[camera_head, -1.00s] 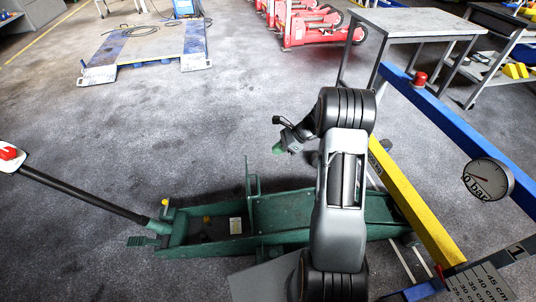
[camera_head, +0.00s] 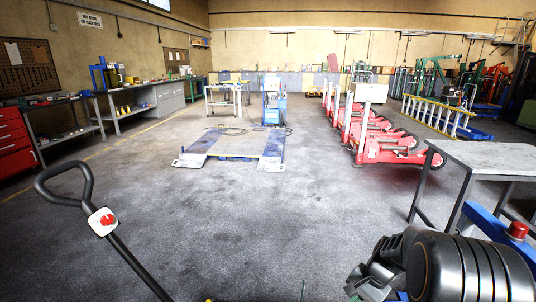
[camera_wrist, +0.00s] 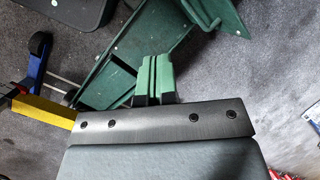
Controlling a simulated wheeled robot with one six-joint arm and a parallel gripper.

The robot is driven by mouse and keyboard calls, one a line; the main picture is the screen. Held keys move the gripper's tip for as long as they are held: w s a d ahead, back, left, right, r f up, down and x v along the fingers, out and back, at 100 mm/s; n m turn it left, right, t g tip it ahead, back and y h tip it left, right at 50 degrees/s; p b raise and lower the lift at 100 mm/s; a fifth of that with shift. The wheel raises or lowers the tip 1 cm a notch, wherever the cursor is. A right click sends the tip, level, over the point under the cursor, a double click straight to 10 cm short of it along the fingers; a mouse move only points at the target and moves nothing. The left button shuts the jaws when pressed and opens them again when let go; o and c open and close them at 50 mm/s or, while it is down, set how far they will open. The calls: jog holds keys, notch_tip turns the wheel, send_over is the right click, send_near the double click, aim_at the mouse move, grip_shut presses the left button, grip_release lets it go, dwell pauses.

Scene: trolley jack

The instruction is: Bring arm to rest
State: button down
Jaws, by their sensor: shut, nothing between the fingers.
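My gripper (camera_wrist: 154,78) shows in the wrist view with its two green fingertips together and nothing between them. The green trolley jack (camera_wrist: 118,72) lies on the floor beyond the fingertips, partly hidden behind them and the gripper body. I cannot tell the height of the fingertips above it. In the head view my arm fills the lower right corner. The jack's black handle (camera_head: 132,262) rises at the lower left, with a loop grip at its top and a red knob (camera_head: 106,220) on a white plate. The jack's body is almost wholly below that view.
A grey-topped table (camera_head: 495,156) stands close to my arm at right. A blue beam with a red button (camera_head: 517,231) is beside the arm. A low lift platform (camera_head: 235,145) and red jacks (camera_head: 395,145) stand farther back. The middle floor is clear.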

jog(key=s+a+r+n+t+h+p, duration=0.1)
jog(key=s+a+r+n+p, duration=0.1)
jog(key=r, duration=0.7)
jog(key=s+a+r+n+t+h+p, duration=0.2)
jog(key=s+a+r+n+p, duration=0.1)
jog(key=r, duration=0.6)
jog(key=s+a+r+n+t+h+p, duration=0.1)
jog(key=s+a+r+n+p, duration=0.2)
jog(key=r, duration=0.6)
jog(key=s+n+p, duration=0.2)
jog(key=s+p, duration=0.1)
jog(key=p, duration=0.1)
jog(key=shift+r+p, duration=0.15)
jog(key=shift+p, duration=0.2)
jog(key=shift+s+a, duration=0.15)
jog(key=shift+s, duration=0.05)
